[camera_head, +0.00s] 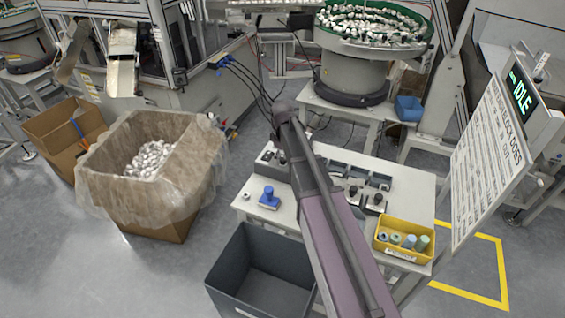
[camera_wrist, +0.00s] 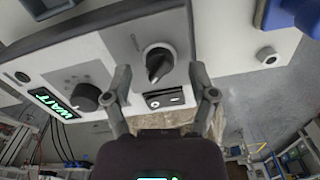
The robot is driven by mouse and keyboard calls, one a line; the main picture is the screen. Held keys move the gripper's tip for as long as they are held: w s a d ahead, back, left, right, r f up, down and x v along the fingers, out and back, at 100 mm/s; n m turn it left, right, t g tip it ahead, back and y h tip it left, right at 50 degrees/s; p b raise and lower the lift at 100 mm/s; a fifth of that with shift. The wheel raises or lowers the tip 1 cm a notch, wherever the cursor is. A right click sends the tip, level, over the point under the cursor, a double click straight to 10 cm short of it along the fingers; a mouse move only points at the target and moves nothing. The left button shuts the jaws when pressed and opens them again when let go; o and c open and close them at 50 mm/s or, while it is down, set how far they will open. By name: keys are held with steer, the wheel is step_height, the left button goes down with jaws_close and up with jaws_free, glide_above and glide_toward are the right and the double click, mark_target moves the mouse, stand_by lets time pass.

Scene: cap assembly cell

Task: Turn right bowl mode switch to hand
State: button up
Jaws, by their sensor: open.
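In the wrist view, a black selector knob with a pale pointer line (camera_wrist: 159,64) sits on a light grey panel of a control box. My gripper (camera_wrist: 160,72) is open, one finger on each side of the knob, with no visible contact. A small black rocker switch (camera_wrist: 165,99) shows between the fingers. A second round black knob (camera_wrist: 85,97) lies to the left, near a lit green display reading WAIT (camera_wrist: 54,103). I cannot read which label marks the bowl mode switch. In the head view, my arm hides most of the gripper and the knob.
The white table (camera_head: 410,185) also carries a blue stamp-like part (camera_head: 268,198) and a yellow bin of bobbins (camera_head: 403,240). A grey bin (camera_head: 262,275) and a lined carton (camera_head: 150,185) stand on the floor. A bowl feeder (camera_head: 352,70) stands behind; a sign panel (camera_head: 490,160) is right.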

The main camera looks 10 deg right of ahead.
steer(key=shift+f, duration=0.4)
jaws_close()
